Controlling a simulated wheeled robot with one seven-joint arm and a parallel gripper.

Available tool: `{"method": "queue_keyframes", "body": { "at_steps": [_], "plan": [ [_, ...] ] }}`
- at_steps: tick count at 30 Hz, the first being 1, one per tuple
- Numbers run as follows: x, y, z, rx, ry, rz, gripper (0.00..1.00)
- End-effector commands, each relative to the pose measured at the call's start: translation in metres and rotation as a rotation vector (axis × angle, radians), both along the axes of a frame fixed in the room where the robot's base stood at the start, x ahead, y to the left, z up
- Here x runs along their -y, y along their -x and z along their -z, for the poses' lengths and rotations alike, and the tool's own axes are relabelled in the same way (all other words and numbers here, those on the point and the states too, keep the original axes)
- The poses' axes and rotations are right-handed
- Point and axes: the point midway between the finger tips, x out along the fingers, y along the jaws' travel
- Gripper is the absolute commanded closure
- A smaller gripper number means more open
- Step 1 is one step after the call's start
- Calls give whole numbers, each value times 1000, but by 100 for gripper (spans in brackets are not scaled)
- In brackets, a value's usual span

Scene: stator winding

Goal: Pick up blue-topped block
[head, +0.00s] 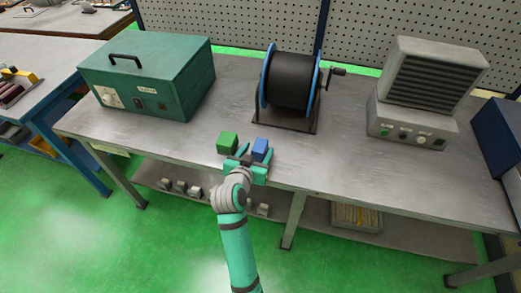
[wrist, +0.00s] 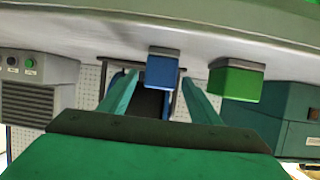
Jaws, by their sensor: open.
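The blue-topped block (head: 261,145) stands near the front edge of the grey bench. In the wrist view, which looks upside down, the blue-topped block (wrist: 163,68) has a grey base and shows between my two finger tips. My gripper (head: 255,153) is open, with its teal fingers pointing toward the bench's back. In the wrist view my gripper (wrist: 158,80) has a finger on each side of the block, with visible gaps. The head view does not clearly show how deep the block sits between the fingers.
A green-topped block (head: 228,142) stands close to the left of my gripper. A black reel (head: 291,80) on a stand is behind the blocks. A green box (head: 150,75) is at back left, a grey heater-like unit (head: 415,95) at right. Bare bench (head: 340,150) lies to the right.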

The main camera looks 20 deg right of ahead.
Motion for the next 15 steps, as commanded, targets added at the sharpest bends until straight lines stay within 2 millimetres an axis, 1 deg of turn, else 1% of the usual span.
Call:
{"method": "queue_keyframes", "body": {
  "at_steps": [1,6,15],
  "plan": [
    [6,-6,2,0,0,2,43],
    [16,-20,9,0,0,0,43],
    [21,-23,12,0,0,2,43]
  ]
}}
